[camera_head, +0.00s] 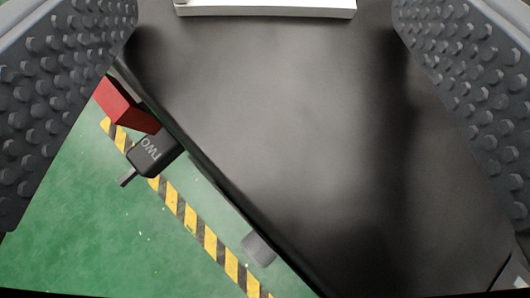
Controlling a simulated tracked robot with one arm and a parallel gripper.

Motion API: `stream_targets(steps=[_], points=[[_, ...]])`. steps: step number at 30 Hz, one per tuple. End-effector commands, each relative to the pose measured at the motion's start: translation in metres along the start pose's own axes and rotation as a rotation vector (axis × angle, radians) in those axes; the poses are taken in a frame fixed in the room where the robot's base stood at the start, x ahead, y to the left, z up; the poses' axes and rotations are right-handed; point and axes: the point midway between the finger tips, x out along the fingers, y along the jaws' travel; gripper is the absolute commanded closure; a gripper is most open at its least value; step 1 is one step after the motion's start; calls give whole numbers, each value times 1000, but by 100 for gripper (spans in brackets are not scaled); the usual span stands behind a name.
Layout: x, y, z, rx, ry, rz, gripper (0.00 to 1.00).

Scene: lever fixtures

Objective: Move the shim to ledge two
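A small black block marked "TWO" (155,152), which I take as ledge two, juts from the left edge of the large black surface. A short dark tab sticks out from its lower left. A red block (125,105) is just above and left of it, partly hidden by the left finger. I cannot tell whether the red block is the shim; nothing is marked as a shim. My gripper (265,115) is open, with its two studded grey pads far apart at the left and right.
The large black surface (290,130) fills the middle and right, mostly bare. A white bar-shaped thing (265,9) lies at the top edge. A small grey block (258,249) is at the surface's lower left edge. Green floor (100,240) with a yellow-black stripe (190,217) lies beyond.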

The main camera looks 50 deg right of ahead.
Motion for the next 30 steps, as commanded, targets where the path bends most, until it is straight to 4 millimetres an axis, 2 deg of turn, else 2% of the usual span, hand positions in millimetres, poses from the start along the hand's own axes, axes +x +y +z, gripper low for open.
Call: stream_targets(steps=[8, 24, 30], points=[[-12, -1, -2, -1, 0, -1, 25], [-87, -2, -2, 1, -1, -4, 25], [-109, -1, -2, 1, 0, -1, 25]])
